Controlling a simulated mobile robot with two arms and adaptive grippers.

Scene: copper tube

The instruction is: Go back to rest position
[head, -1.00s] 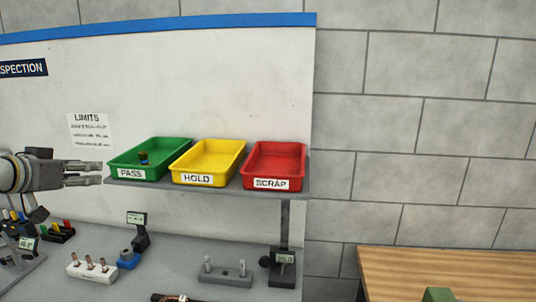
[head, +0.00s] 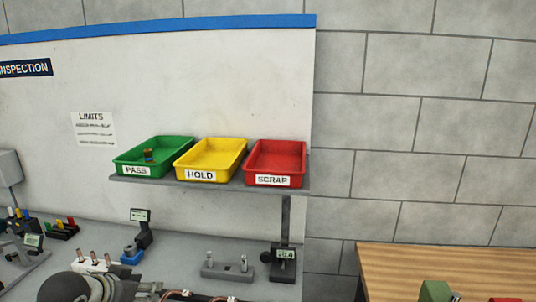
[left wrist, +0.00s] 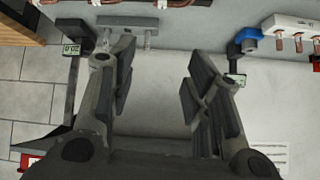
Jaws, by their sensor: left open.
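My left gripper (head: 150,290) is low at the bottom edge of the head view, in front of the white block, partly cut off by the frame. In the left wrist view its two fingers (left wrist: 157,85) are spread wide with nothing between them. The green PASS tray (head: 185,150) stands on the shelf and holds a small dark and copper-coloured piece (head: 148,155). The yellow HOLD tray (head: 210,158) and the red SCRAP tray (head: 275,160) beside it look empty. My right gripper does not show.
The grey bench (head: 200,235) carries a white block with copper pieces (head: 93,261), a blue gauge fixture (head: 131,255), a grey block with two pins (head: 227,268) and a display stand (head: 283,260). A wooden table (head: 450,268) is at right. Copper-coloured parts lie near the front edge.

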